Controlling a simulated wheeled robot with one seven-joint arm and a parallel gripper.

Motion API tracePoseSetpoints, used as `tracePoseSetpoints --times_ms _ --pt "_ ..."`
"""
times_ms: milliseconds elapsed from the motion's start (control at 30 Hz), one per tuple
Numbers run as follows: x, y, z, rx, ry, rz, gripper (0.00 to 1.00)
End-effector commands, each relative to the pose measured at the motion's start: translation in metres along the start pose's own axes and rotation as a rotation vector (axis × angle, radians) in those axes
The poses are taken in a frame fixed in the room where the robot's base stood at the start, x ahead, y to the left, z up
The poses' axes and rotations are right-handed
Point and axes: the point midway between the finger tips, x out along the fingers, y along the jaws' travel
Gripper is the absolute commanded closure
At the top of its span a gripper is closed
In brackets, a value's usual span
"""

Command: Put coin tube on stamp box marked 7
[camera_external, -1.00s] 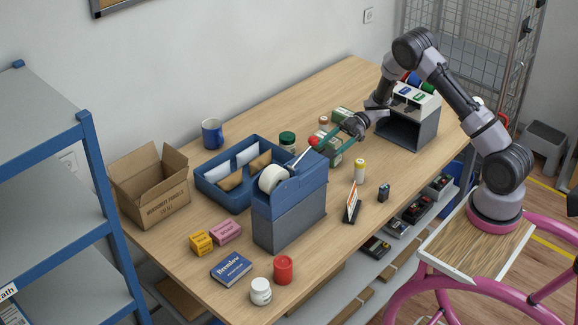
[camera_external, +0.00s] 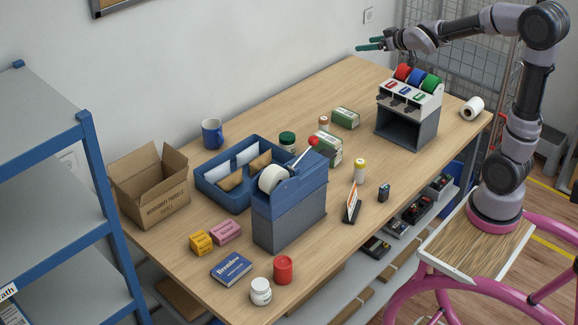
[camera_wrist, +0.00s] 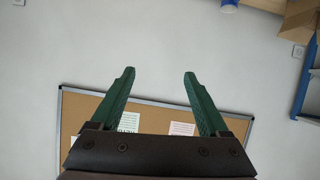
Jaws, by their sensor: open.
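A slim white tube with a yellow cap (camera_external: 359,172), which looks like the coin tube, stands upright near the table's front edge, right of the blue-grey machine. Small boxes that could be stamp boxes are a yellow one (camera_external: 201,243) and a pink one (camera_external: 226,231) at the left, and two green-and-white ones (camera_external: 345,118) (camera_external: 334,150) behind the machine. I cannot read a 7 on any of them. My gripper (camera_external: 361,44) is open and empty, high above the table's far end. In the wrist view its green fingers (camera_wrist: 160,73) are spread with nothing between them.
The blue-grey machine (camera_external: 290,212) with a red-knobbed lever stands mid-table. A tape dispenser (camera_external: 408,112) and white roll (camera_external: 471,108) are at the right. A blue tray (camera_external: 224,196) and open carton (camera_external: 152,198) are at the left.

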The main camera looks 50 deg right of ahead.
Motion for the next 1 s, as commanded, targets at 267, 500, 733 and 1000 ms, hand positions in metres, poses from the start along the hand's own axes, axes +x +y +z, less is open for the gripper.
tracePoseSetpoints --times_ms 267,500,733,1000 --pt "-0.156 -0.027 0.073 0.317 -0.286 0.032 0.21" --pt "-0.245 -0.079 0.136 0.477 -0.489 -0.083 0.21" --pt "-0.266 -0.094 0.151 0.511 -0.545 -0.124 0.21" --pt "-0.265 -0.093 0.151 0.511 -0.544 -0.123 0.21"
